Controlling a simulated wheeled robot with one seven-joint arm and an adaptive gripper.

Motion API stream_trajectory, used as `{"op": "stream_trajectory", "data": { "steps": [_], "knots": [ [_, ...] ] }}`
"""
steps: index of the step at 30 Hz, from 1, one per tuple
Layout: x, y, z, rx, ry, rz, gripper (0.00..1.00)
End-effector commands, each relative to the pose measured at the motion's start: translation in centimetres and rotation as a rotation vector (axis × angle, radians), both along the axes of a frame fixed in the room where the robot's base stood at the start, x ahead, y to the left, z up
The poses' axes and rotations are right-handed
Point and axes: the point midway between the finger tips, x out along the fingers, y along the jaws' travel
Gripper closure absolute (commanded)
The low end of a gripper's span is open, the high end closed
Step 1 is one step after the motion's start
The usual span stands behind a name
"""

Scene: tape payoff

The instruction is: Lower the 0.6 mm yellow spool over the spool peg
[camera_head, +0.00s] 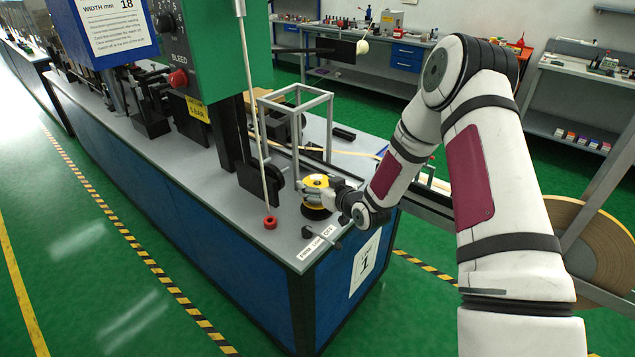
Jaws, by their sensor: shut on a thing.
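The yellow spool (315,181) is near the front right corner of the grey bench top, in the head view. My gripper (329,187) reaches in from the right and is shut on the spool. The spool looks roughly level. A dark round piece (315,211) shows just below it; I cannot tell whether it is part of the spool or a base under it. The spool peg is not visible as a separate thing; the spool and my gripper may hide it. I cannot tell whether the spool is around the peg or above it.
A red collar (270,222) stands at the foot of a thin white rod left of the spool. A black bracket (262,178) and a grey open frame (296,115) stand behind. A white label (318,243) lies near the bench's front edge. A large tape reel (590,240) is at right.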

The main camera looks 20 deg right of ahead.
Motion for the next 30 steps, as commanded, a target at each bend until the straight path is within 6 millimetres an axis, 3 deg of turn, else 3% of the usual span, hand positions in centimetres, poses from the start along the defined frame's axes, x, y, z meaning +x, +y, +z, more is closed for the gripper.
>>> {"op": "stream_trajectory", "data": {
  "steps": [18, 29, 30],
  "knots": [
    [0.1, 0.0, -2.2, 0.001, -0.002, 0.0, 0.7],
    [0.0, 0.0, -2.3, 0.001, -0.003, 0.0, 0.7],
    [0.0, 0.0, -2.3, 0.001, -0.003, 0.0, 0.22]
  ]
}}
